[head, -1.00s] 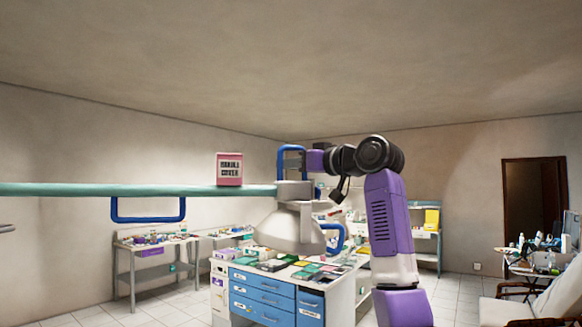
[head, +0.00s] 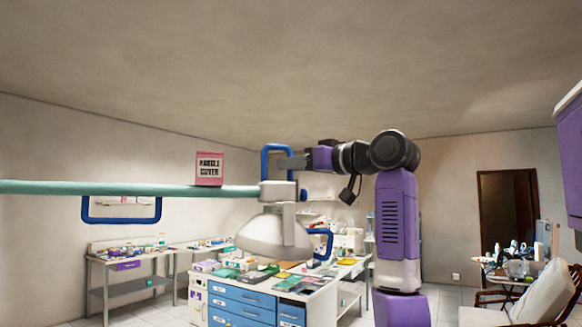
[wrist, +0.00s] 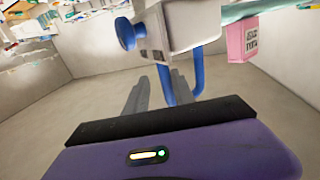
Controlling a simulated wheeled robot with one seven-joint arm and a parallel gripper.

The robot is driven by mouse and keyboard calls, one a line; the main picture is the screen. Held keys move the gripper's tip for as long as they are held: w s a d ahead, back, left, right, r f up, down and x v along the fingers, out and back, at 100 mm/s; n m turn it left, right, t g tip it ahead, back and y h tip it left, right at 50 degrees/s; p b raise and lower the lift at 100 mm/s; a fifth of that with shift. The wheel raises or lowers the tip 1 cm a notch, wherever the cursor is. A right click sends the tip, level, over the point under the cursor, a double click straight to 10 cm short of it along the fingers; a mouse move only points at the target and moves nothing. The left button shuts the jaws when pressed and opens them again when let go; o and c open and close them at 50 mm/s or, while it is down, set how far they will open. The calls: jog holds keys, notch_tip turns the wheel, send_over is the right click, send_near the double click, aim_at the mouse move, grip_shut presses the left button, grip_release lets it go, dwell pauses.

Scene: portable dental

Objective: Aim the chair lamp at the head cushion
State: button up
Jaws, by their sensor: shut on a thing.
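The chair lamp (head: 262,240) is a pale grey dome, its mouth facing mostly down, at the end of a long teal arm (head: 110,188). Blue loop handles stand on its top (head: 265,165) and right side (head: 329,246). My gripper (head: 287,163) is shut on the top handle; the wrist view shows its grey fingers (wrist: 152,92) at the blue loop (wrist: 198,75). A pale reclining chair (head: 543,296) with wooden arms is at the lower right, partly cut off. I cannot make out which part is its head cushion.
A pink "handle cover" box (head: 209,169) sits on the teal arm, with another blue loop (head: 85,212) below the arm. A blue-drawer cabinet (head: 245,303) stands below the lamp. A cluttered side table (head: 510,279) stands by the chair.

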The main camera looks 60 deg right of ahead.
jog(key=s+d, duration=0.2)
jog(key=s, duration=0.6)
jog(key=shift+s+d, duration=0.25)
jog(key=shift+d, duration=0.1)
dwell(0.3)
jog(key=shift+c, duration=0.4)
